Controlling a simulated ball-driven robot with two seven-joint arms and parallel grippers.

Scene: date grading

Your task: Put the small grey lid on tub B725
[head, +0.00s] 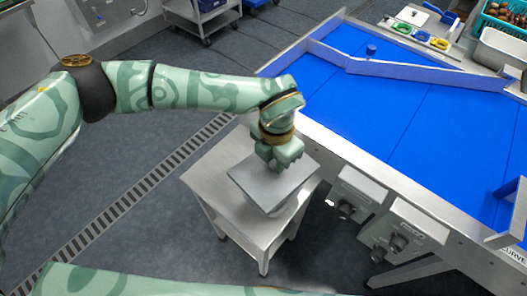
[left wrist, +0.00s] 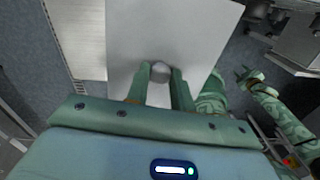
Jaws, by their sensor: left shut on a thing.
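My left gripper (head: 283,163) is over the small steel stand and points down. In the left wrist view its two fingers (left wrist: 160,88) are shut on the round knob of a flat grey lid (left wrist: 175,30). The lid also shows in the head view (head: 262,185), roughly level, below the gripper. A pale grey body with slanting sides seems to show under the lid's near edge; I cannot tell whether the lid touches it. No B725 label can be read. My right gripper (left wrist: 249,76) is small and blurred in the left wrist view, away from the lid.
The steel stand (head: 205,182) has some bare top at its left. A large blue sorting table (head: 400,110) with a metal rim stands to the right, with control boxes (head: 357,195) on its near side. Trays and a teal crate (head: 497,25) are at the far right.

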